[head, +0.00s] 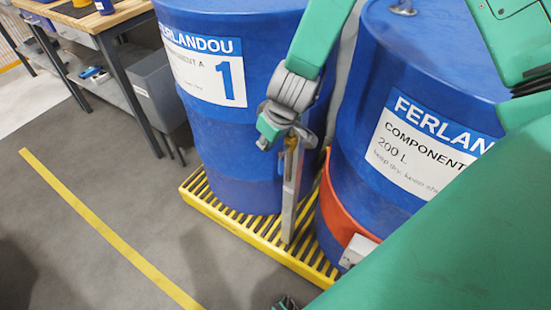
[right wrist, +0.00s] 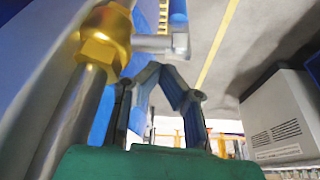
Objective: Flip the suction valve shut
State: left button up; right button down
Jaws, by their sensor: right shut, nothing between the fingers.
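The suction valve is a brass fitting (head: 291,144) on an upright metal pipe (head: 289,205) between two blue drums in the head view. In the right wrist view the brass fitting (right wrist: 103,42) is large at the upper left, with a silver stub or handle (right wrist: 155,43) sticking out to the right. My right gripper (head: 262,144) is just left of the fitting in the head view. In the right wrist view its fingers (right wrist: 176,82) are shut and empty, a little below the silver part; contact cannot be told. A small dark part (head: 286,302) at the bottom edge may be my left gripper.
The left drum (head: 235,150) and right drum (head: 375,115) stand on a yellow slatted pallet (head: 265,250). An orange band (head: 330,205) circles the right drum. A workbench (head: 95,25) is at the upper left. The floor left of the pallet is clear, with a yellow line (head: 95,218).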

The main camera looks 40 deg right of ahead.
aim_at(281, 163)
pick_arm(q)
jog(key=shift+f+b, duration=0.8)
jog(key=shift+f, duration=0.2)
pick_arm(e)
jog(key=shift+s+d+f, duration=0.15)
jog(key=shift+s+f, duration=0.55)
jog(key=shift+f, duration=0.1)
jog(key=shift+s+d+f, duration=0.15)
jog(key=shift+s+f, duration=0.55)
jog(key=shift+f, duration=0.1)
